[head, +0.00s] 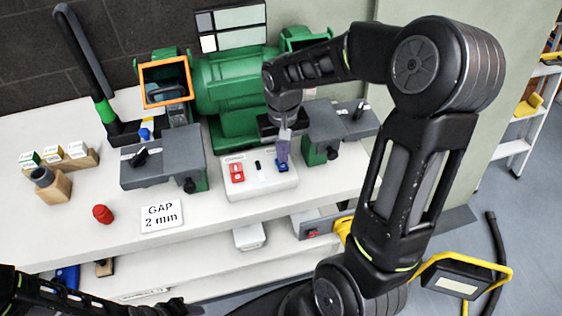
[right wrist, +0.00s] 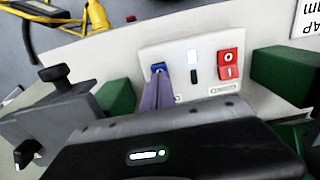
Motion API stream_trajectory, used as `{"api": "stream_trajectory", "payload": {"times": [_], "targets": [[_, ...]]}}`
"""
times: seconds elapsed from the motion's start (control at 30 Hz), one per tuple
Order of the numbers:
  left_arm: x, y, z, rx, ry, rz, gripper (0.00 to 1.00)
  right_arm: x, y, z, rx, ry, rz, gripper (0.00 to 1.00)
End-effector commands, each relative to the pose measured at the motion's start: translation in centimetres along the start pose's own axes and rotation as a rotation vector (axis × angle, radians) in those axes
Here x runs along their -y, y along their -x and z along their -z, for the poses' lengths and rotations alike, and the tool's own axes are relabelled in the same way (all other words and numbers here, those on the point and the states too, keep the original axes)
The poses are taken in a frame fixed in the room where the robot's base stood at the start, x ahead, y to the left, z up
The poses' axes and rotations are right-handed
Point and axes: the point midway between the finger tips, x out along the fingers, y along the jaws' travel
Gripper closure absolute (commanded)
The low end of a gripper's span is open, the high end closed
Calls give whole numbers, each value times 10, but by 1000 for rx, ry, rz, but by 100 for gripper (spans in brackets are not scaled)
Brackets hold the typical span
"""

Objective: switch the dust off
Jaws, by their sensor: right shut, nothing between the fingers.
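A white switch box (head: 262,188) stands on the bench in front of the green grinder (head: 232,85). It carries a red rocker switch (head: 237,172) at its left, a narrow black slot or switch (head: 260,170) in the middle and a blue switch (head: 282,168) at its right. In the right wrist view the red rocker (right wrist: 229,64) is marked 0 and I, and the blue switch (right wrist: 158,68) is partly hidden by my fingers. My right gripper (head: 283,157) is shut and empty, its tips at the blue switch; contact is unclear. My left arm (head: 70,297) shows at the lower left, its fingers unclear.
Grey tool rests (head: 162,160) flank the box, with another (head: 340,120) at right. A "GAP 2 mm" card (head: 162,216), a red knob-like piece (head: 102,214) and a wooden block with a bottle (head: 50,184) lie left. A yellow work lamp (head: 458,284) stands on the floor.

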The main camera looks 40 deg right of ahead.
Motion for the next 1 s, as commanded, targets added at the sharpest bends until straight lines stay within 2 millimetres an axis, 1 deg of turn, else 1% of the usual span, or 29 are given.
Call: {"api": "stream_trajectory", "payload": {"times": [1.0], "targets": [[5, -12, 0, 0, 0, 0, 64, 0, -16, 0, 0, 0, 0, 100]]}}
